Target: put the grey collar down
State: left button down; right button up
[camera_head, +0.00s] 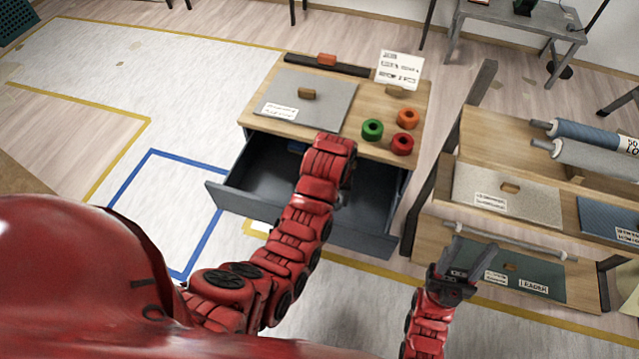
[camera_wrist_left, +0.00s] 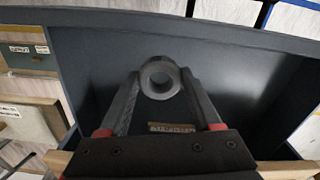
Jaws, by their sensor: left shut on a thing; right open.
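The grey collar (camera_wrist_left: 160,78) is a thick ring seen in the left wrist view, held between the fingertips of my left gripper (camera_wrist_left: 162,88). My left gripper is shut on it, over the inside of an open dark grey drawer (camera_wrist_left: 240,70). I cannot tell how far the collar is above the drawer floor. In the head view my left arm reaches into the open drawer (camera_head: 262,172), and its fingers and the collar are hidden behind the arm. My right gripper (camera_head: 470,247) is open and empty, in front of the shelf on the right.
The cabinet top (camera_head: 365,150) carries green (camera_head: 372,129), orange (camera_head: 407,118) and red (camera_head: 402,144) collars, a grey panel (camera_head: 306,98) and a sign (camera_head: 400,68). A shelf (camera_head: 480,140) with rolls (camera_head: 590,135) and sample boards stands to the right. Floor left of the drawer is clear.

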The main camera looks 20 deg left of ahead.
pick_arm(q)
jog(key=f+b, duration=0.1)
jog(key=f, duration=0.1)
jog(key=f+b, duration=0.4)
jog(key=shift+w+f, duration=0.35)
jog(key=shift+a+f+b, duration=0.1)
jog(key=shift+f+b, duration=0.05)
jog(key=shift+b, duration=0.15)
jog(key=w+a+b, duration=0.1)
jog(key=a+b, duration=0.1)
jog(key=w+a+f+b, duration=0.1)
jog(key=w+a+b, duration=0.2)
jog(key=w+a, duration=0.1)
jog(key=shift+w+a+f+b, duration=0.1)
jog(key=shift+w+f+b, duration=0.15)
jog(key=shift+b, duration=0.15)
jog(key=shift+w+a+r+p, duration=0.4)
jog(key=shift+a+r+p, duration=0.1)
jog(key=shift+p, duration=0.25)
jog(key=shift+w+a+f, duration=0.2)
jog(key=shift+w+a, duration=0.85)
jog(key=shift+a, duration=0.15)
jog(key=shift+w+a+f, duration=0.15)
jog(key=shift+w+a, duration=0.85)
jog(key=shift+a, duration=0.2)
jog(key=shift+f, duration=1.75)
jog(key=shift+b, duration=0.3)
